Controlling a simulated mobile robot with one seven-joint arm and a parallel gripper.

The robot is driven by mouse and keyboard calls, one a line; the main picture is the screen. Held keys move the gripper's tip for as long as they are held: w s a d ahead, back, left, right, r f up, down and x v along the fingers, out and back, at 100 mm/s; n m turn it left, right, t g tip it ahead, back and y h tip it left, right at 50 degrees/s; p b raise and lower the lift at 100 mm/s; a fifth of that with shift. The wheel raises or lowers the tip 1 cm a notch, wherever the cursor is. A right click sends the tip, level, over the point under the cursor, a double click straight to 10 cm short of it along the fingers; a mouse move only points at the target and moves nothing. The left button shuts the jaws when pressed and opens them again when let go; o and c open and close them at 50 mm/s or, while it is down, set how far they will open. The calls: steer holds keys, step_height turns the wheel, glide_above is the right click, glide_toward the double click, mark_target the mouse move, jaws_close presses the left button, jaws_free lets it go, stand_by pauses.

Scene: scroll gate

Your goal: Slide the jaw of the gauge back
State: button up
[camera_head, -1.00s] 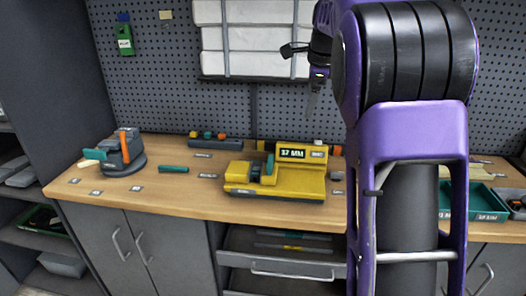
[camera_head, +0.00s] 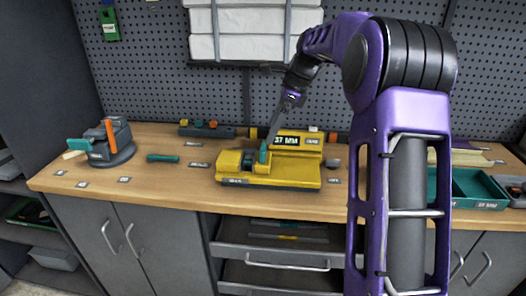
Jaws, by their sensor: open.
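The yellow gauge (camera_head: 290,172) stands on the wooden bench near the middle of the head view, with a "37 MM" display at its back. Its jaw (camera_head: 263,153), a green upright piece, stands on the left half of the gauge beside a dark round part. My gripper (camera_head: 270,138) points down just above the jaw, its slim fingers close to the jaw's top. It is open; whether it touches the jaw cannot be told at this size.
A grey vise-like device (camera_head: 110,145) with an orange handle stands at the bench's left. A green bar (camera_head: 163,158) lies between it and the gauge. A rack (camera_head: 207,130) stands behind. A green tray (camera_head: 468,190) is at the right, past my arm.

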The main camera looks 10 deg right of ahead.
mark_target(264, 147)
steer(key=b+x, duration=0.1)
steer(key=x, duration=0.6)
steer(key=shift+a+f, duration=0.1)
steer(key=shift+f, duration=0.3)
jaws_close()
steer(key=shift+r, duration=0.1)
